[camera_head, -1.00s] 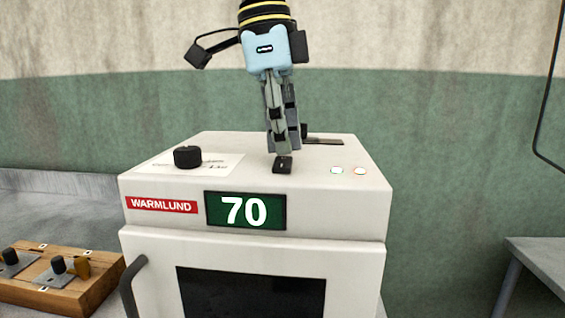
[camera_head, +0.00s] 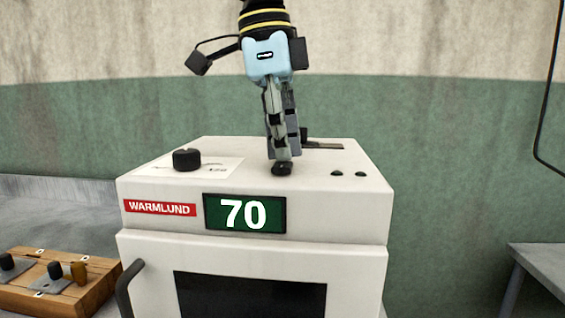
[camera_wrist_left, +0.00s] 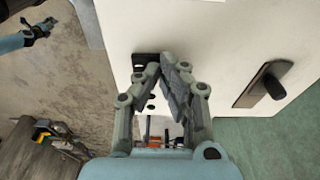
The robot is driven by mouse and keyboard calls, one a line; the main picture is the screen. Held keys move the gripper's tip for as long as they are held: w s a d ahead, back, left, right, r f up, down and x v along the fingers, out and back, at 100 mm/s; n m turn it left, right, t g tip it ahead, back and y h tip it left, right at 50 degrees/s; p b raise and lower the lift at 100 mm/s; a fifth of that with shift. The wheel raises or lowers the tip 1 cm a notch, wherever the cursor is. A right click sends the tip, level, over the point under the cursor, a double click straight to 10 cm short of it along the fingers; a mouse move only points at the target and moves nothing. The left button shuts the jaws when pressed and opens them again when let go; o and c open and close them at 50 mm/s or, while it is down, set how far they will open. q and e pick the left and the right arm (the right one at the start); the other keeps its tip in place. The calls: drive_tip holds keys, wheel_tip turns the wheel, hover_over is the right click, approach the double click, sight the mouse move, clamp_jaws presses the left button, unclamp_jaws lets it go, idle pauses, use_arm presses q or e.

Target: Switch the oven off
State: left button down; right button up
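The white oven (camera_head: 150,240) stands in the middle of the head view. Its green display (camera_head: 245,213) reads 70. A small black switch (camera_head: 282,169) is on its top panel. My left gripper (camera_head: 281,160) points down with its fingers together and empty, and its tips appear to touch the switch. In the left wrist view the fingertips (camera_wrist_left: 164,62) meet beside the dark switch (camera_wrist_left: 139,60), partly covering it. The two indicator lamps (camera_head: 348,174) right of the switch are dark. My right gripper (camera_wrist_left: 38,32) shows small at the upper left of the wrist view; its opening is unclear.
A round black knob (camera_head: 187,159) sits on the left of the oven top. A dark slotted plate with a lever (camera_head: 322,145) is behind the switch. A wooden board with small knobs (camera_head: 50,280) lies at the left. A grey table (camera_head: 540,262) is at the right.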

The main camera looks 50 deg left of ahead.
use_arm(q)
drive_tip(key=shift+r, duration=0.85)
drive_tip(key=shift+r+p, duration=1.5)
drive_tip(key=shift+r, duration=0.1)
wheel_tip(320, 180, up, 2)
drive_tip(key=shift+p, duration=1.15)
drive_tip(key=shift+f, duration=0.1)
